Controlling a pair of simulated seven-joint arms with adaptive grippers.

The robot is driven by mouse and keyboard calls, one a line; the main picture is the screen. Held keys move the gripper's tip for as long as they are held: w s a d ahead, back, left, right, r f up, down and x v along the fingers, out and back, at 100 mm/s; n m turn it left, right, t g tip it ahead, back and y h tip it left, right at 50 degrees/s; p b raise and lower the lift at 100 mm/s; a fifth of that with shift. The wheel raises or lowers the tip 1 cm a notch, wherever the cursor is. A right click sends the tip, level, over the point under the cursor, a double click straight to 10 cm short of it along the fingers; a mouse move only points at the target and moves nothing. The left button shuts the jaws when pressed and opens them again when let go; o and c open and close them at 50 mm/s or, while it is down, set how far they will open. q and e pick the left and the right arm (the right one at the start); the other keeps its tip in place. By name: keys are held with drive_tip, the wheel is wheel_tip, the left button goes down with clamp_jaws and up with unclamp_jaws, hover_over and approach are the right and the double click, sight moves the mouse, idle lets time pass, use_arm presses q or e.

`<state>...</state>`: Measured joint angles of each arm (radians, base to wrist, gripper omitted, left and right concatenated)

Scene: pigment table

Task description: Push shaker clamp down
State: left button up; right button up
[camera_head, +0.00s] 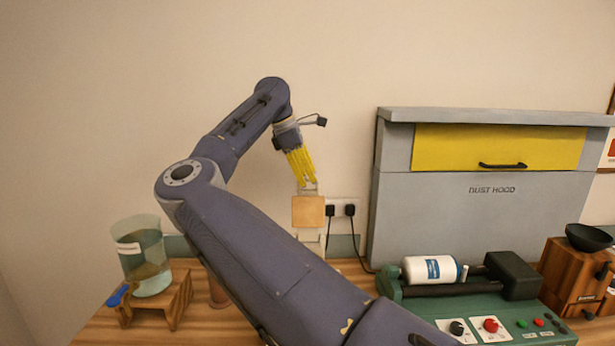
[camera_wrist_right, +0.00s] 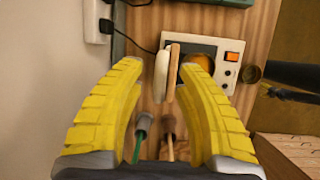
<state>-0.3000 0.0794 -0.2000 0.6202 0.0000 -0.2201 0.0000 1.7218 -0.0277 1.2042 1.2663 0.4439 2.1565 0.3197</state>
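The shaker (camera_wrist_right: 203,47), a pale panel with an orange switch, shows in the right wrist view. Its clamp seems to be the upright tan wooden plate (camera_wrist_right: 173,72) beside a white rounded piece (camera_wrist_right: 161,76). In the head view the wooden plate (camera_head: 308,211) faces me above a white part (camera_head: 312,241). In the right wrist view the gripper (camera_wrist_right: 163,70) is open, with the plate between or just beyond the fingertips; contact cannot be told. My left gripper is not in view.
A grey dust hood (camera_head: 480,225) stands right, behind a green roller machine (camera_head: 530,328) carrying a white jar (camera_head: 431,269). A beaker (camera_head: 142,262) sits on a wooden stand (camera_head: 176,300) at left. Green-handled and wooden-handled tools (camera_wrist_right: 140,135) lie below the gripper. Wall plugs (camera_head: 342,210) are close behind.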

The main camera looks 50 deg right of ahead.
idle(0.3)
clamp_jaws()
idle(0.5)
